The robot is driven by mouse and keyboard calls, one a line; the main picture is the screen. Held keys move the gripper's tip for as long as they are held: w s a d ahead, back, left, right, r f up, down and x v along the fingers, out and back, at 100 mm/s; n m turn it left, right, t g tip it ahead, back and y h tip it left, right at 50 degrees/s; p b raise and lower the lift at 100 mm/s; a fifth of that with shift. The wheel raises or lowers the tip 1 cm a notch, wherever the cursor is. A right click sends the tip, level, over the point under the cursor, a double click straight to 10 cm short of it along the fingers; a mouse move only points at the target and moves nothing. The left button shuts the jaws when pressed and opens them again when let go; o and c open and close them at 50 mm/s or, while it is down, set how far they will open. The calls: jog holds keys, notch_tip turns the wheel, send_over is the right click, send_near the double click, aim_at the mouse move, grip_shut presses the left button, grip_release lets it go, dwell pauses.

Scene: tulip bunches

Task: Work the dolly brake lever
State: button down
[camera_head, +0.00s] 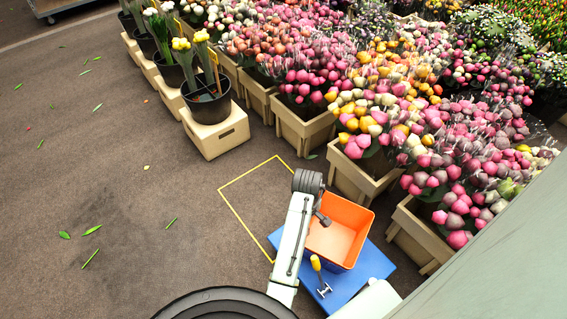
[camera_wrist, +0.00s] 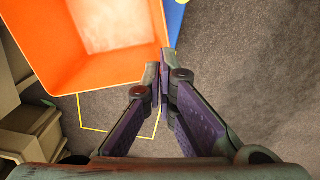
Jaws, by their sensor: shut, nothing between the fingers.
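The blue dolly (camera_head: 376,262) stands on the floor at the lower middle of the head view, with an orange crate (camera_head: 357,217) on it. The brake lever (camera_head: 316,263) has a yellow handle and stands up near the dolly's front left corner, at the crate's near side. My gripper (camera_head: 324,221) is over the crate's left side, apart from the lever. In the wrist view its fingers (camera_wrist: 160,72) are shut and empty, beside the crate's wall (camera_wrist: 115,70).
A yellow outline (camera_head: 235,215) is marked on the floor left of the dolly. Wooden crates of wrapped tulips (camera_head: 365,182) stand close behind and to the right. A black bucket (camera_head: 208,102) stands on a pale crate (camera_head: 215,139). The floor at left is open, with scattered leaves.

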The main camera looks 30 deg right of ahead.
jog(key=s+a+f, duration=0.1)
jog(key=s+f, duration=0.3)
jog(key=f, duration=0.7)
jog(key=shift+a+g+y, duration=0.15)
jog(key=shift+g+y, duration=0.15)
jog(key=shift+y, duration=0.1)
jog(key=shift+s, duration=0.1)
